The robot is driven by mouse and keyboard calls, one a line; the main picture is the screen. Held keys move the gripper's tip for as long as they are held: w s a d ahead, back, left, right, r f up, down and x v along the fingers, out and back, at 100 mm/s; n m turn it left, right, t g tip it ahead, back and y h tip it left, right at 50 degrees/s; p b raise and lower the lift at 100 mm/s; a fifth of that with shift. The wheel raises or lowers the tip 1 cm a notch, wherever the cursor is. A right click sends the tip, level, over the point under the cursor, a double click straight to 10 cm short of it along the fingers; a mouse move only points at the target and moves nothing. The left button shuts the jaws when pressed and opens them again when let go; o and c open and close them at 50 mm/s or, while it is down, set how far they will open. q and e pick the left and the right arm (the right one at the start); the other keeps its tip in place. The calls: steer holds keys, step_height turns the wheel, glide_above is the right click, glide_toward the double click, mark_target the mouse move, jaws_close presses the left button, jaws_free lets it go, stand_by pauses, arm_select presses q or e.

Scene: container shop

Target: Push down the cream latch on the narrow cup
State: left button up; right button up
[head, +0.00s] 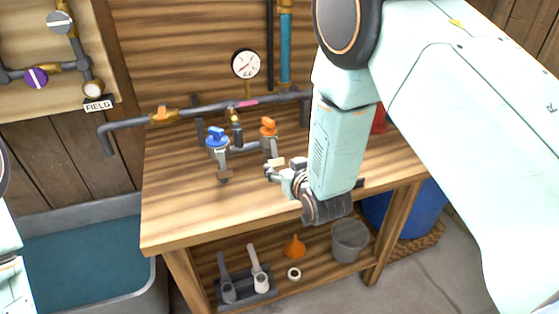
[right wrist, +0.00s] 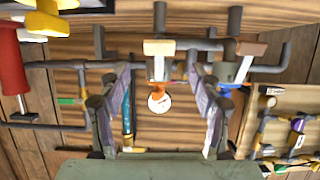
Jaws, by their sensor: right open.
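The cream latch (head: 276,162) sits below the orange-handled valve (head: 268,130) over the workbench. In the right wrist view the cream latch (right wrist: 159,47) is a pale block in front of a grey pipe end. The narrow cup itself is hard to make out. My right gripper (head: 272,172) is beside the cream latch; contact cannot be told. In the right wrist view its fingers (right wrist: 160,78) are spread, with the latch between and beyond them, and nothing is held. Only part of my left arm shows at the left edge.
A brown latch (head: 225,174) sits under the blue-handled valve (head: 217,138), left of the cream one. A grey pipe (head: 200,110) and a gauge (head: 245,64) are behind. The workbench (head: 180,215) is clear at front left. A red object (right wrist: 10,65) shows at the wrist view's left.

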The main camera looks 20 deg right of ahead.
mark_target(277, 161)
steer(key=x, duration=0.6)
steer(key=shift+a+f, duration=0.1)
steer(key=shift+f, duration=0.1)
steer(key=shift+s+d+r, duration=0.25)
steer(key=shift+s, duration=0.05)
steer(key=shift+w+a+f, duration=0.2)
steer(key=shift+w+f, duration=0.05)
steer(key=shift+w, duration=0.05)
steer(key=c, duration=0.3)
steer(key=shift+s+d+r, duration=0.15)
steer(key=shift+s, duration=0.05)
steer(key=c, duration=0.8)
steer(key=f+t+b, duration=0.1)
steer(key=b, duration=0.2)
steer(key=shift+w, duration=0.3)
steer(key=shift+c, duration=0.3)
arm_select(q)
steer(key=shift+s+d+f+b, duration=0.15)
steer(key=shift+f+b, duration=0.25)
steer(key=shift+f, duration=0.75)
steer(key=shift+s+a+f+b, duration=0.1)
steer(key=shift+f+b, duration=0.25)
steer(key=shift+f, duration=0.75)
arm_select(e)
steer(key=shift+w+r+t, duration=0.1)
steer(key=shift+w+t, duration=0.1)
steer(key=shift+t, duration=0.4)
